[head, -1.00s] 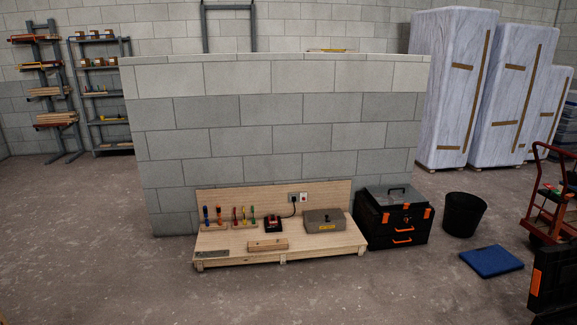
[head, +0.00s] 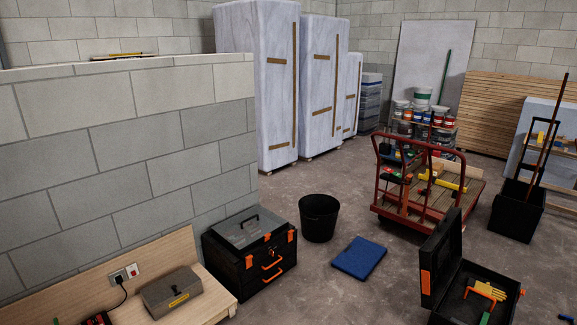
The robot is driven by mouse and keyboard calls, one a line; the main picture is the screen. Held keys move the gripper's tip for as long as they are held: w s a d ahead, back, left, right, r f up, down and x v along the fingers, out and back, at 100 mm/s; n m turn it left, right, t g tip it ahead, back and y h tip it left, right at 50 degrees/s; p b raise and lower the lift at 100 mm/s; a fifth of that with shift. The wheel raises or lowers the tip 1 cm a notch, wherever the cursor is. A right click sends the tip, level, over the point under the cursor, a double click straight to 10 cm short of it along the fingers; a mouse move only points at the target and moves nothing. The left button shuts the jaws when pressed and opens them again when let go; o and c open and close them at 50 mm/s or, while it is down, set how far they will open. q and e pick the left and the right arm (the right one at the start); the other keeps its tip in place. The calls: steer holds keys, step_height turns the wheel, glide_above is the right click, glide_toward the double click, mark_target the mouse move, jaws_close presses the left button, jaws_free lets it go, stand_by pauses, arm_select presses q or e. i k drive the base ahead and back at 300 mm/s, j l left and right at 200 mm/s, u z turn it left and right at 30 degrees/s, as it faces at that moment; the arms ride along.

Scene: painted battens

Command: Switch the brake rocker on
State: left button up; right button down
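No part clearly recognisable as a brake rocker shows at this distance. A red-framed trolley (head: 418,146) stands right of centre in the head view. Small dark boxes with green and red spots (head: 397,177) sit on its near frame, too small to make out. A wall socket plate with a red spot (head: 132,271) is at the bottom left above the low bench, with a black plug beside it. Neither of my grippers is in view.
A black toolbox (head: 250,276), a black bucket (head: 319,217) and a blue mat (head: 359,258) lie between the low bench (head: 213,300) and the trolley. An open black case (head: 470,290) is at the bottom right. Floor around the mat is clear.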

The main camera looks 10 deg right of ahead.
mark_target(387, 168)
steer(key=i+l+z, duration=0.15)
steer(key=i+z, duration=0.25)
steer(key=i, duration=0.4)
steer(key=i+j+z, duration=0.1)
steer(key=i+z, duration=0.25)
steer(key=i, duration=0.45)
steer(key=i+l+u, duration=0.25)
steer(key=i, duration=0.3)
steer(key=i+l+u, duration=0.1)
steer(key=i+u, duration=0.15)
steer(key=i, duration=0.3)
steer(key=i+l+u, duration=0.3)
steer(key=i, duration=0.2)
steer(key=i+l+u, duration=0.1)
steer(key=i+l, duration=0.25)
steer(key=i+l+u, duration=0.1)
steer(key=i+l, duration=0.2)
steer(key=l, duration=0.3)
